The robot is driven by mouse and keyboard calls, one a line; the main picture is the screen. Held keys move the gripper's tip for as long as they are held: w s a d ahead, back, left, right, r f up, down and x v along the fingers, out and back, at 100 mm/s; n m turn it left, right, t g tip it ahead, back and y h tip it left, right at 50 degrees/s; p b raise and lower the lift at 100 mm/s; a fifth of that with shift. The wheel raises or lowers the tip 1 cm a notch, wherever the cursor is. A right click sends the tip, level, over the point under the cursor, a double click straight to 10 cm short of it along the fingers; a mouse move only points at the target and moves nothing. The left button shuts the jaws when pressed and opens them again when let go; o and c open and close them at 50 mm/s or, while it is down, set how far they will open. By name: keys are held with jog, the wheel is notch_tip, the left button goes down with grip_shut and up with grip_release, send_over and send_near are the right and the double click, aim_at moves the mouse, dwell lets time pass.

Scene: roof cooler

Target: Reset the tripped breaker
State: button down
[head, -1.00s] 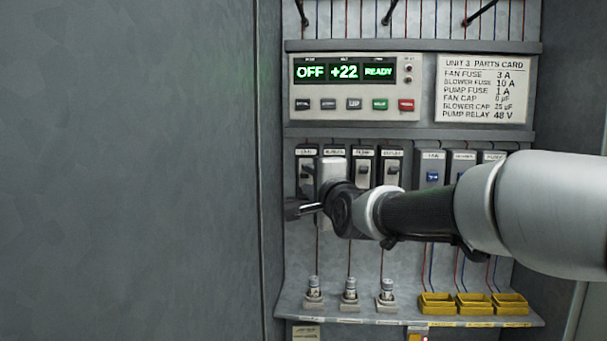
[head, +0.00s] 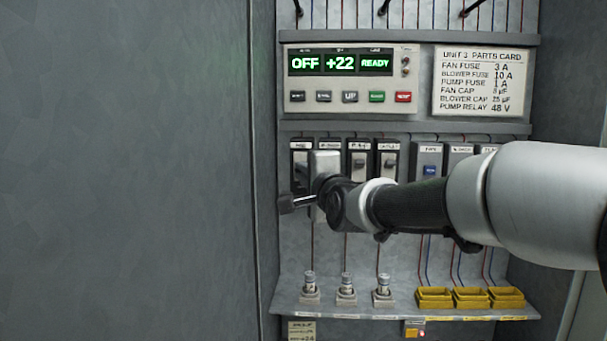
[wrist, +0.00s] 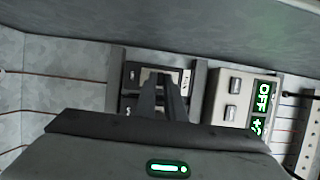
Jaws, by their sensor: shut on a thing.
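A row of black breakers stands below the display panel in the head view. The leftmost breaker (head: 299,152) is partly covered by my gripper. The third breaker (head: 359,150) and fourth breaker (head: 388,150) show their grey levers; the second is mostly hidden behind my gripper. My gripper (wrist: 163,80) reaches to the topmost breaker in the wrist view, which appears to be the leftmost one. Its narrow fingers are shut on that breaker's lever (wrist: 150,74). The fingers cover much of the lever, so its exact position is hard to tell.
The display panel (head: 351,80) above reads OFF, +22 and READY. A parts card (head: 480,82) hangs to its right. Grey relay blocks (head: 428,155) stand right of the breakers. Fuses (head: 346,289) and yellow trays (head: 471,298) sit on the shelf below. A grey wall (head: 130,170) fills the left.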

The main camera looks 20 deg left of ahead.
jog(key=f+t+y+b, duration=0.1)
jog(key=b, duration=0.4)
jog(key=f+n+t+y+b, duration=0.1)
jog(key=b, duration=0.5)
jog(key=f+n+y+b, duration=0.1)
jog(key=b, duration=0.4)
jog(key=shift+w+t, duration=0.25)
jog(key=shift+t, duration=0.15)
jog(key=shift+r, duration=0.25)
jog(key=c, duration=1.8)
grip_release()
jog(key=shift+a, duration=0.1)
jog(key=shift+c, duration=0.2)
jog(key=shift+f+b, duration=0.2)
jog(key=shift+b, duration=0.15)
